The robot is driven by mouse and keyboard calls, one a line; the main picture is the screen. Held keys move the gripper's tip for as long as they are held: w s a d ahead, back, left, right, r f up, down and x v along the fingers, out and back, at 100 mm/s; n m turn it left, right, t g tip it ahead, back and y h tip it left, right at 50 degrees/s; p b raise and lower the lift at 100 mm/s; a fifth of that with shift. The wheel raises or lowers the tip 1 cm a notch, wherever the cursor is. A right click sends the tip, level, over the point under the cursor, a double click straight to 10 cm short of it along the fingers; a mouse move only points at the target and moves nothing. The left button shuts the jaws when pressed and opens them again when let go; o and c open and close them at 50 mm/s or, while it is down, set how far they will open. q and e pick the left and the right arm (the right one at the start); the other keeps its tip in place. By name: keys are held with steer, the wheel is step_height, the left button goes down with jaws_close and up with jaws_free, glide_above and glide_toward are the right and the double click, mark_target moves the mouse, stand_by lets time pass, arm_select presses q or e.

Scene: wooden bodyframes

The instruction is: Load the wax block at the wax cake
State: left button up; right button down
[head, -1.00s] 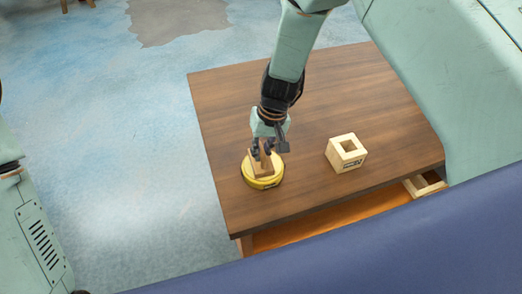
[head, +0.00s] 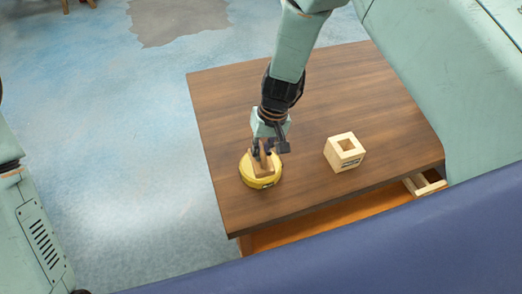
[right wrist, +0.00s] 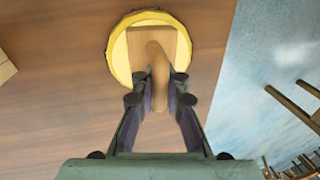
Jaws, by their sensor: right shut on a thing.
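The wax cake (head: 262,183) is a round yellow disc near the left front of the wooden table; it also shows in the right wrist view (right wrist: 121,58). The wax block (right wrist: 175,40) is a square wooden block with a brown upright handle. It sits over the middle of the wax cake; I cannot tell if it presses on the wax. My right gripper (head: 262,152) is shut on the handle from above, its fingers on both sides in the right wrist view (right wrist: 160,88). My left gripper is out of view; only parts of my left arm show.
A pale wooden cube with a square hole (head: 344,153) stands to the right on the table (head: 330,90). An open drawer or shelf (head: 330,222) lies under the front edge. The back of the table is clear. Blue floor (head: 110,130) lies to the left.

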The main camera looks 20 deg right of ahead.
steer(key=shift+a, duration=0.15)
steer(key=shift+r, duration=0.1)
steer(key=shift+w+d+r+p, duration=0.1)
steer(key=shift+d+r+p, duration=0.1)
steer(key=shift+r+p, duration=0.65)
steer(key=shift+a+r+p, duration=0.2)
steer(key=shift+r+p, duration=0.65)
steer(key=shift+r, duration=0.3)
steer(key=shift+d+r+p, duration=0.15)
steer(key=shift+r+p, duration=0.55)
steer(key=shift+r, duration=0.1)
steer(key=shift+r+p, duration=0.5)
steer(key=shift+r, duration=0.2)
steer(key=shift+f, duration=0.15)
